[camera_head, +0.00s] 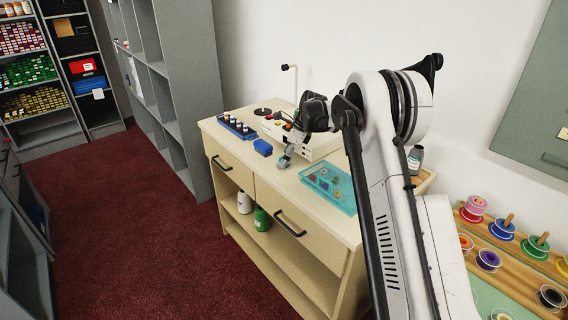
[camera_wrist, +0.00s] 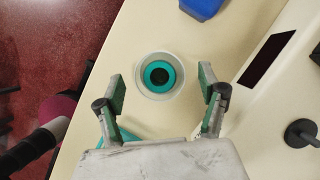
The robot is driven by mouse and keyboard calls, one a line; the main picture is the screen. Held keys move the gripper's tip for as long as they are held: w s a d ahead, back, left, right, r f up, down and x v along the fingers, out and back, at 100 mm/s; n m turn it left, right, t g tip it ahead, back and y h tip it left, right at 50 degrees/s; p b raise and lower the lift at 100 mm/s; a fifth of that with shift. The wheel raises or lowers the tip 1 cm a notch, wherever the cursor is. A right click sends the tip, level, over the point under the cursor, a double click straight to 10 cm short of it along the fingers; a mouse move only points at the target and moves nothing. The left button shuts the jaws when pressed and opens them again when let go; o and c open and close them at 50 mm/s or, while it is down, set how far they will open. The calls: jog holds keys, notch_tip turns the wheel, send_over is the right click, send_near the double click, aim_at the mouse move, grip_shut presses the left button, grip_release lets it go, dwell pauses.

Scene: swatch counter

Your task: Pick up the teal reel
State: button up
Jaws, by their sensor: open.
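The teal reel (camera_wrist: 158,75), a teal ring with a dark centre hole inside a pale translucent flange, lies flat on the cream counter top (camera_wrist: 130,45) in the wrist view. My gripper (camera_wrist: 162,83) is open and empty, its two green-padded fingers on the left and right of the reel, with gaps on both sides. The fingertips lie close to the reel in the picture; their height above it is unclear. In the head view my gripper (camera_head: 284,161) points down over the counter beside the white machine. I cannot make out the reel there.
The white machine (camera_head: 318,148) stands close behind. The counter's front edge (camera_head: 270,182) is near.

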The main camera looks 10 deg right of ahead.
jog(key=shift+x, duration=0.75)
jog(key=c, duration=1.2)
jog(key=shift+r, duration=0.1)
